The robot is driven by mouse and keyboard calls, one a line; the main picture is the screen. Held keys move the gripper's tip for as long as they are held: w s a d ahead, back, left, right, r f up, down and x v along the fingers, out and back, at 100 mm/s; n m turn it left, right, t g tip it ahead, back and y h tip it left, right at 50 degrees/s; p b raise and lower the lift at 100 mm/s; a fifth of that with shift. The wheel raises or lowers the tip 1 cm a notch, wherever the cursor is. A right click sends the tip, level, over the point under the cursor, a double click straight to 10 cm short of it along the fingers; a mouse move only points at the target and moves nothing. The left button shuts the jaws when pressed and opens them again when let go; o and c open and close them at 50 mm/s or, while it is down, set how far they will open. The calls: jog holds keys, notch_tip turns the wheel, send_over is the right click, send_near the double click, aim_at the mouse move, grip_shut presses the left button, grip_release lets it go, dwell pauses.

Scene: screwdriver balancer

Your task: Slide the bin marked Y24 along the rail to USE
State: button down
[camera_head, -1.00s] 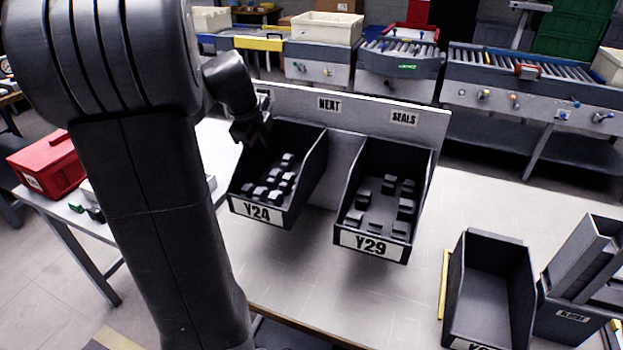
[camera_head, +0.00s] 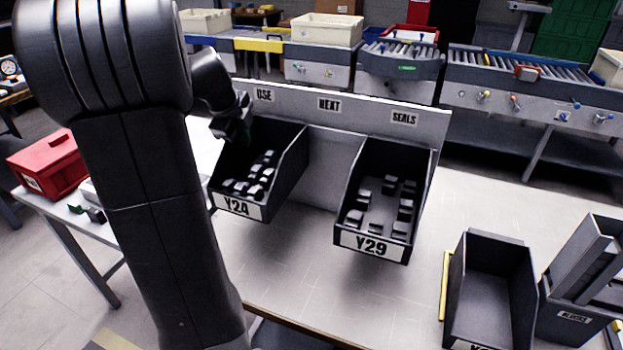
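The black bin marked Y24 (camera_head: 236,207) hangs on the grey rail panel (camera_head: 335,160) at its left part, with several small dark blocks inside. The label USE (camera_head: 264,95) is on the panel just above and right of the bin's back. The label NEXT (camera_head: 329,104) is further right. My gripper (camera_head: 232,130) is at the bin's back left top edge. Its fingers are dark and partly hidden by the bin, so I cannot tell whether they grip it. The bin Y29 (camera_head: 371,246) hangs under the label SEALS (camera_head: 404,118), also with several dark blocks.
An empty dark bin (camera_head: 490,290) stands on the table at lower right, beside another grey bin (camera_head: 574,318). A red toolbox (camera_head: 48,165) sits at left. The panel between Y24 and Y29 is bare. My arm covers the left of the view.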

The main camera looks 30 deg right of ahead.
jog(key=shift+w+a, duration=1.7)
jog(key=shift+w, duration=0.25)
jog(key=s+r+p, duration=0.1)
jog(key=s+r, duration=0.2)
jog(key=r, duration=0.3)
jog(key=shift+s+a+r, duration=0.2)
jog(key=shift+s+a, duration=0.15)
jog(key=shift+a, duration=0.1)
jog(key=w+d+f+b, duration=0.1)
jog(key=w+f, duration=0.2)
jog(key=f, duration=0.3)
jog(key=shift+w+f, duration=0.2)
jog(key=shift+w, duration=0.1)
